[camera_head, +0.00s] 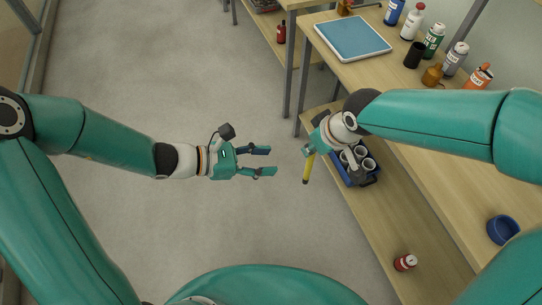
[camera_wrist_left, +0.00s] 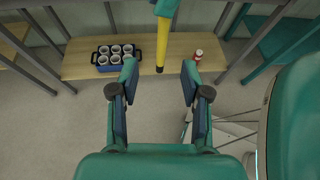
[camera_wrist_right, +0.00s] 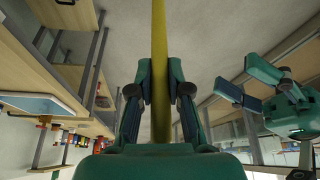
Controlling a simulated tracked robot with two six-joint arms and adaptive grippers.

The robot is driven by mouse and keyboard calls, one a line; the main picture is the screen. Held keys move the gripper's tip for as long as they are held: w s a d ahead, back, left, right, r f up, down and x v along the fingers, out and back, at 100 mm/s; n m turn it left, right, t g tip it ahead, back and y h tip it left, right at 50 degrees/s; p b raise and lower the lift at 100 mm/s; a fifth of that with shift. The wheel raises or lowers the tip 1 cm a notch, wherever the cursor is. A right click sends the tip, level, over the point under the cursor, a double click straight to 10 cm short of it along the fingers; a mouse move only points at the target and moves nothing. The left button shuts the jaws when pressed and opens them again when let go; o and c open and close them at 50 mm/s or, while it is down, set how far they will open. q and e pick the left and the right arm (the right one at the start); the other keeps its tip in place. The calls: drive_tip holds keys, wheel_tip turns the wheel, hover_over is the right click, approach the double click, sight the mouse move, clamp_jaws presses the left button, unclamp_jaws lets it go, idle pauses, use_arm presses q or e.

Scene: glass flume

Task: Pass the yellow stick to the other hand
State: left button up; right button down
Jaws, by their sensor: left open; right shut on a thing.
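The yellow stick (camera_head: 307,170) hangs down from my right gripper (camera_head: 310,149), which is shut on it. In the right wrist view the stick (camera_wrist_right: 159,60) runs upright between the fingers of the right gripper (camera_wrist_right: 160,85). My left gripper (camera_head: 272,161) is open and empty, to the left of the stick and apart from it in the head view. In the left wrist view the stick's lower end (camera_wrist_left: 161,50) shows beyond and between the open fingers of the left gripper (camera_wrist_left: 160,80). The left gripper also shows at the right of the right wrist view (camera_wrist_right: 240,85).
A blue crate with white cups (camera_head: 371,175) stands on the lower shelf (camera_head: 385,225) behind my right gripper. A red-and-white can (camera_head: 404,262) stands further along that shelf. Bottles (camera_head: 434,40) and a blue-topped tray (camera_head: 352,37) are on the upper table. The grey floor (camera_head: 150,80) is clear.

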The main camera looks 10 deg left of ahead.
sight(308, 159)
use_arm(q)
drive_tip(key=x, duration=1.2)
drive_tip(key=shift+d+r, duration=0.15)
drive_tip(key=shift+r, duration=0.15)
clamp_jaws()
drive_tip(key=shift+w, duration=0.1)
use_arm(e)
drive_tip(key=c, duration=1)
unclamp_jaws()
drive_tip(key=shift+c, duration=0.2)
